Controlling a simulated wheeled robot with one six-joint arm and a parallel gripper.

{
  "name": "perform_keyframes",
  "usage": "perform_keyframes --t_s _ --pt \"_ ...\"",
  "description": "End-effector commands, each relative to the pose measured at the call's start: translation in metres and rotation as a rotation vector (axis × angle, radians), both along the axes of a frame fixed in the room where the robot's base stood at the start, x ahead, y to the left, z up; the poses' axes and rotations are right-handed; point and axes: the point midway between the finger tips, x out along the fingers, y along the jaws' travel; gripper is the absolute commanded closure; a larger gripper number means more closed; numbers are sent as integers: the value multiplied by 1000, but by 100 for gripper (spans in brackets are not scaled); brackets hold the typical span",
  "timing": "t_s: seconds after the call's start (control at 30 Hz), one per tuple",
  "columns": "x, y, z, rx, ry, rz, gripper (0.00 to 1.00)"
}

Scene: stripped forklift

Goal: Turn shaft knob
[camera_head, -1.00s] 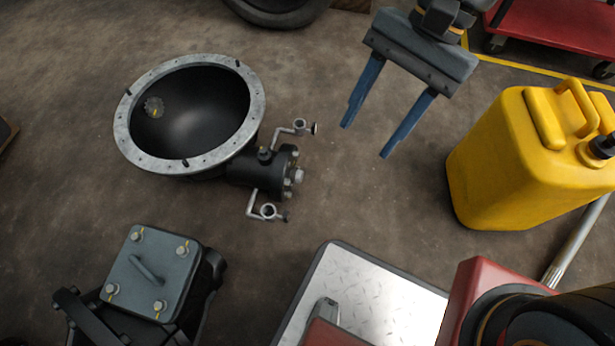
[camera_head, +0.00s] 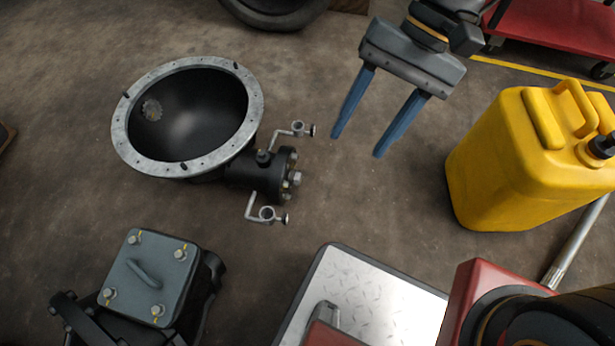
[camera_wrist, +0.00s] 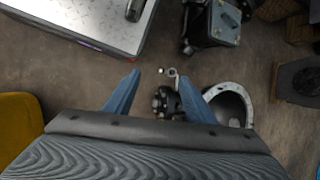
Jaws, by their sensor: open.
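A black bell-shaped housing with a pale bolted rim (camera_head: 122,135) lies on the floor, its wide opening facing up. A short black cylinder (camera_head: 250,178) extends from its right side, ending in a flange with a silver shaft end (camera_head: 296,179). Two thin bent metal pipes with ring ends and small dark knobs, an upper one (camera_head: 312,130) and a lower one (camera_head: 284,218), branch off it. I cannot tell which part is the shaft knob. My gripper (camera_head: 356,147) is open and empty, above and right of these fittings. In the wrist view, the flange (camera_wrist: 160,101) shows between the blue fingers, partly hidden.
A yellow jerrycan (camera_head: 490,165) stands to the right. A grey-lidded box (camera_head: 150,275) is at lower left, and a metal tread plate (camera_head: 365,300) at the bottom. A red cart (camera_head: 560,40) and a tyre (camera_head: 275,10) are at the back. Floor right of the fittings is clear.

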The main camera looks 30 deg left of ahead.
Motion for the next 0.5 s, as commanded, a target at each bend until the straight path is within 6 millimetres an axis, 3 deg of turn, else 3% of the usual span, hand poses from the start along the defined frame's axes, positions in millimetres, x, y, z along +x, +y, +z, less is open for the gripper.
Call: perform_keyframes --t_s 0.5 --pt "33 52 -110 69 483 -307 50"
